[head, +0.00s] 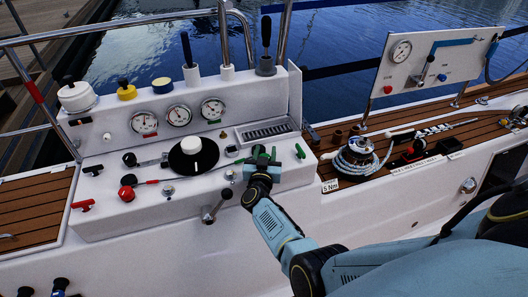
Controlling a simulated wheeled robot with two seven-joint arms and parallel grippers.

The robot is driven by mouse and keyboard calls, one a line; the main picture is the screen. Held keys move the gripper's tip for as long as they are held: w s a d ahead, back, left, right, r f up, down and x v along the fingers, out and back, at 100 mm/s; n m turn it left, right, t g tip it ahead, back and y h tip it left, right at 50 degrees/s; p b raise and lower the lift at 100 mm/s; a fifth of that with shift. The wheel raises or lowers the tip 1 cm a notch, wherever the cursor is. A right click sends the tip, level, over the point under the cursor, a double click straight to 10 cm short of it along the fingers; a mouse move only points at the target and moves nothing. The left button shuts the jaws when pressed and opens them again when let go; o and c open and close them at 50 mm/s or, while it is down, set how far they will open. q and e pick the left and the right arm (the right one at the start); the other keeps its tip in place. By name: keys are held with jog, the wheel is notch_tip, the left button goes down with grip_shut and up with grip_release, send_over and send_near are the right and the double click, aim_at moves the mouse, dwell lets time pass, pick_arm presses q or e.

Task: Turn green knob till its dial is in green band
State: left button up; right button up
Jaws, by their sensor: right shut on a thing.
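My right gripper (262,158) reaches over the white console's sloped top and is shut on the green knob (273,153). Only small green parts of the knob show between and beside the fingers. Three round dials sit in the upright panel behind: a left dial (144,124), a middle dial (179,116) and a right dial (212,109). Their faces are too small for me to read the needles against any green band. My left gripper is not in view.
A black disc with a white knob (191,145) lies left of my gripper. A red knob (126,193) and a green lever (300,151) are nearby. A metal lever (214,208) sticks out at the console's front. A rope winch (358,156) stands to the right.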

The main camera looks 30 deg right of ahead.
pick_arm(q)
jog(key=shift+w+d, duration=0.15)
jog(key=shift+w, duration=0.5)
pick_arm(e)
jog(key=shift+s+m+g+h, duration=0.1)
jog(key=shift+m+g+h, duration=0.6)
jog(key=shift+h, duration=0.1)
jog(key=shift+d, duration=0.1)
jog(key=o, duration=1)
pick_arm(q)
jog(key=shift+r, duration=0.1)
pick_arm(e)
jog(key=shift+r, duration=0.15)
jog(key=shift+r, duration=0.35)
notch_tip(320, 180, up, 3)
jog(key=shift+f+p, duration=0.1)
jog(key=shift+p, duration=1)
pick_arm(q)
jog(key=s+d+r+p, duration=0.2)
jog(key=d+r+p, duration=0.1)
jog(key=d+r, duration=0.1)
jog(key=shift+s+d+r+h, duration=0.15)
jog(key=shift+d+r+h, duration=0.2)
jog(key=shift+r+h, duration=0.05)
pick_arm(e)
notch_tip(320, 180, up, 6)
jog(key=shift+r, duration=0.15)
